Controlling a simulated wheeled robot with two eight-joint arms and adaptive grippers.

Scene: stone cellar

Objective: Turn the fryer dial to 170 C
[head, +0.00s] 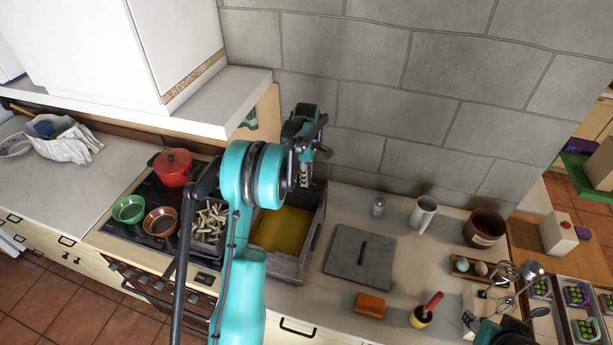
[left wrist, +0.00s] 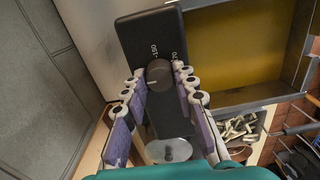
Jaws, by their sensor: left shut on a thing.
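The fryer (head: 287,266) is a grey basin with yellow inside, set at the back of the counter; its basin also shows in the left wrist view (left wrist: 272,91). Its black control panel (left wrist: 145,33) carries white numbers, with 150 readable and a partly hidden one ending in 70. The dark round dial (left wrist: 159,74) sits below these numbers. My left gripper (left wrist: 162,82) is shut on the dial, one finger on each side. In the head view my left gripper (head: 305,176) is above the fryer's back, and my arm hides the dial. My right gripper cannot be made out clearly.
A hob with a red pot (head: 173,167), green bowl (head: 129,209) and brown pan (head: 160,221) is left of the fryer. A basket of fries (head: 209,222) adjoins it. A grey lid (head: 360,257) lies to its right. The stone wall is close behind.

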